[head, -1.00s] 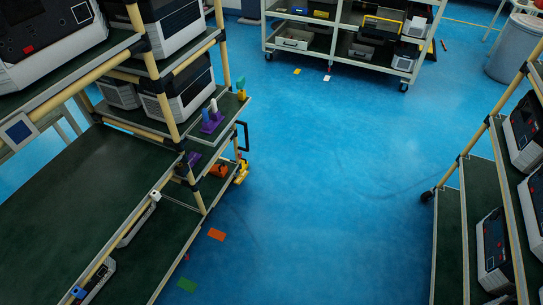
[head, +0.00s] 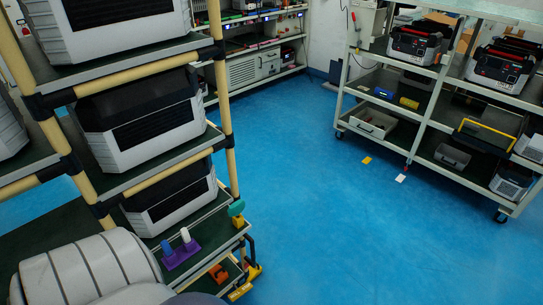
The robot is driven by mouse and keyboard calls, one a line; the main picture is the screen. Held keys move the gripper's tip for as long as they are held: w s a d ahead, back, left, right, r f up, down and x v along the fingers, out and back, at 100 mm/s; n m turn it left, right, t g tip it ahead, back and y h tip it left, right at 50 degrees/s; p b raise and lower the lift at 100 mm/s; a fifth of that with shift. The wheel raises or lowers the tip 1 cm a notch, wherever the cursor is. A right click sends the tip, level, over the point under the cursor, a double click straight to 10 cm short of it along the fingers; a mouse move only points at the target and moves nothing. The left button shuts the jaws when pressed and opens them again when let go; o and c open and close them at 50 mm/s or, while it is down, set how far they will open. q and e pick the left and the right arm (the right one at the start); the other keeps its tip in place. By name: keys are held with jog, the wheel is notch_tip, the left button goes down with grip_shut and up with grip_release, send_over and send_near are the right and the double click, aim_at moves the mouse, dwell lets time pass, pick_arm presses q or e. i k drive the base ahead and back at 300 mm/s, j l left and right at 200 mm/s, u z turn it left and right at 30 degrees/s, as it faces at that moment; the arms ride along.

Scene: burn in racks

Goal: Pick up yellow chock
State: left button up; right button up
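A small yellow piece (head: 254,271) shows low at the end of the left rack, beside a black handle (head: 250,246). It may be the yellow chock; its shape is too small and partly hidden to be sure. Another yellow part (head: 240,291) shows just below it, at the rack's corner. Neither of my grippers is in view. A grey-white ribbed part of my own arm fills the lower left and covers some of the rack.
The left rack (head: 168,178) holds several grey-and-black units, with a purple holder (head: 181,254) and an orange piece (head: 218,273) near its end. Another rack (head: 424,160) stands at the right. Blue floor (head: 330,240) between them is clear except for small cards.

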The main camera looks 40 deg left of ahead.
aim_at(253, 273)
jog(key=i+u, duration=0.4)
jog(key=i, duration=0.15)
jog(key=i+l+u, duration=0.35)
jog(key=i, duration=0.2)
jog(key=i+l+u, duration=0.5)
jog(key=u, duration=0.4)
jog(key=i+l+u, duration=0.25)
jog(key=u, duration=0.25)
jog(key=i+l+u, duration=0.2)
jog(key=u, duration=0.3)
jog(key=i+l+u, duration=0.1)
jog(key=l+u, duration=0.35)
jog(key=j, duration=0.1)
